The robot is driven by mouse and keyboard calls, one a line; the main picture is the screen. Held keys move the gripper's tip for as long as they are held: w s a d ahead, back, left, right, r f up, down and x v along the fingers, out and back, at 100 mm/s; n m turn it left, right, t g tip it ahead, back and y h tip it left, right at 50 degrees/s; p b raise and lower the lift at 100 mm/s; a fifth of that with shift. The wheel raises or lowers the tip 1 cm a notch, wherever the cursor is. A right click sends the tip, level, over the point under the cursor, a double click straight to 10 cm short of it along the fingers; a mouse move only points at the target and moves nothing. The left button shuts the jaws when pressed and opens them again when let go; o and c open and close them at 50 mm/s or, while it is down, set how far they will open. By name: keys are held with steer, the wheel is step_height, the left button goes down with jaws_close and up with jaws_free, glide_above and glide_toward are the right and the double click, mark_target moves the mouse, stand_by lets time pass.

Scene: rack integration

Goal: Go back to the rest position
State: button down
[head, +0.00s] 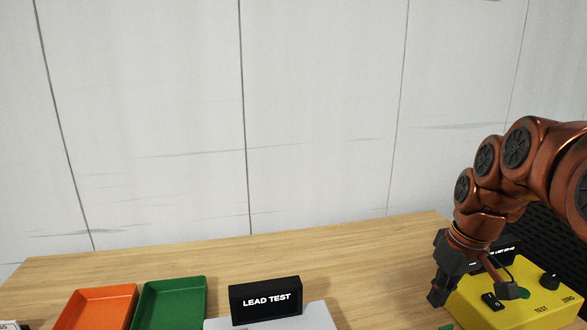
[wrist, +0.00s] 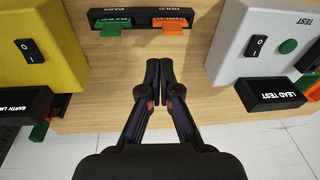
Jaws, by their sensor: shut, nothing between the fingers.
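My gripper (head: 437,292) is at the right in the head view, pointing down beside the left side of the yellow test box (head: 520,293). In the wrist view my gripper (wrist: 160,72) has its fingers together with nothing between them. Bare wooden table lies below the fingertips. The yellow box (wrist: 38,50) is at the left of the wrist view, with a black switch. A grey box (wrist: 250,45) with a green button and a black "LEAD TEST" sign (wrist: 275,93) is at the right.
The head view shows an orange tray (head: 100,305), a green tray (head: 172,302) and the "LEAD TEST" sign (head: 265,300) along the front. The wooden table (head: 330,250) is clear behind them. A black holder (wrist: 140,20) with green and orange pieces is at the top of the wrist view.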

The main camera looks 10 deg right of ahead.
steer(key=s+a+f+m+g, duration=0.1)
steer(key=s+a+f, duration=0.4)
steer(key=s, duration=0.5)
steer(key=s+a+f+g+h, duration=0.1)
steer(key=s+a+f+g, duration=0.1)
steer(key=s+a+f, duration=0.3)
steer(key=s+a, duration=0.4)
steer(key=a, duration=0.1)
steer(key=shift+s+f+m, duration=0.4)
